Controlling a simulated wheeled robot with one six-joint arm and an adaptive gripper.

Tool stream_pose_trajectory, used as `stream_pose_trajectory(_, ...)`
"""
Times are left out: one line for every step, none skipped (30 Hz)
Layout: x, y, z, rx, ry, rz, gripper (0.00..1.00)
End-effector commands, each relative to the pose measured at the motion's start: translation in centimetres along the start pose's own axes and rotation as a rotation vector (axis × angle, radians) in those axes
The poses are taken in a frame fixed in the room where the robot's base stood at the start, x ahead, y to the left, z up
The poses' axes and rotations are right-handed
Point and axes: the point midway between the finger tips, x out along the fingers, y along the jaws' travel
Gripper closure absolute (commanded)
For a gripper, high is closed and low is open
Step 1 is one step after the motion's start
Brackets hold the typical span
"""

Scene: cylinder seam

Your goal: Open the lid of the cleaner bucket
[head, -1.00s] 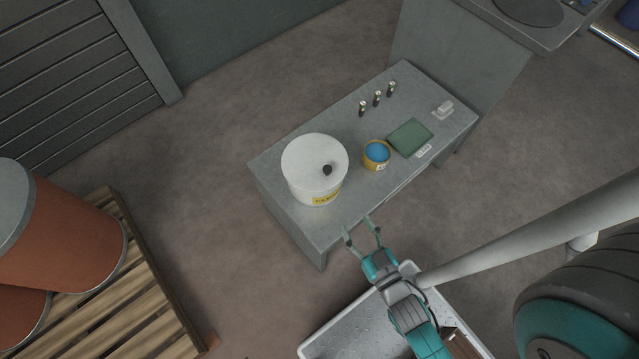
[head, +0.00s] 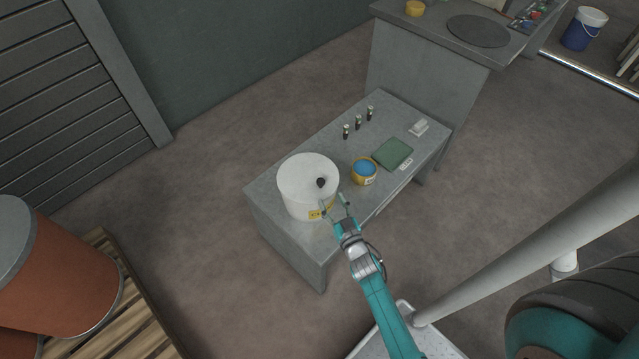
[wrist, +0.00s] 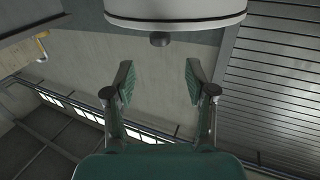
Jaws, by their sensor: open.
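The cleaner bucket (head: 300,200) is white, with a yellow label, and stands upright on the left end of the grey table. Its white lid (head: 298,172) is on, with a dark round knob (head: 320,182) on top. My gripper (head: 333,201) is open and empty at the bucket's front right side, near the knob in the picture. In the wrist view the white bucket (wrist: 175,10) crosses the top edge, and the dark knob (wrist: 160,39) shows ahead of and between the open fingers (wrist: 159,82), apart from them.
On the table (head: 268,205), a yellow tin with blue contents (head: 364,170) stands right of the bucket. Beyond it are a green cloth-like item (head: 394,153), a small white object (head: 418,128) and three small dark cylinders (head: 358,122). A barrel on a pallet (head: 110,300) stands at left.

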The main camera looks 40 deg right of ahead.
Motion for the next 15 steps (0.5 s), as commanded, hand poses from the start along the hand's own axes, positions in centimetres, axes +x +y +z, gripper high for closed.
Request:
stream_pose_trajectory(0.9, -0.1, -0.1, 0.000, 0.003, -0.001, 0.44)
stream_pose_trajectory(1.4, -0.1, -0.2, 0.000, 0.004, -0.002, 0.44)
stream_pose_trajectory(2.1, -0.1, -0.2, 0.000, 0.004, -0.002, 0.44)
stream_pose_trajectory(2.6, -0.1, -0.1, -0.001, 0.003, -0.002, 0.44)
stream_pose_trajectory(3.2, -0.1, -0.2, -0.001, 0.004, -0.002, 0.44)
stream_pose_trajectory(3.9, -0.1, -0.2, -0.001, 0.003, -0.002, 0.44)
stream_pose_trajectory(4.5, -0.1, -0.1, 0.000, 0.002, -0.001, 0.44)
stream_pose_trajectory(5.0, 0.0, -0.2, 0.000, 0.003, -0.001, 0.44)
stream_pose_trajectory(5.6, 0.0, -0.1, 0.001, 0.002, -0.001, 0.44)
stream_pose_trajectory(6.1, 0.0, -0.1, 0.000, 0.002, -0.001, 0.44)
stream_pose_trajectory(6.5, -0.1, -0.2, 0.000, 0.002, -0.001, 0.44)
stream_pose_trajectory(7.0, -0.1, -0.1, -0.001, 0.002, -0.001, 0.44)
stream_pose_trajectory(7.4, -0.1, -0.1, -0.001, 0.002, -0.001, 0.44)
stream_pose_trajectory(7.7, -0.1, -0.1, -0.001, 0.002, -0.001, 0.44)
stream_pose_trajectory(8.1, -0.1, -0.1, 0.000, 0.002, -0.001, 0.44)
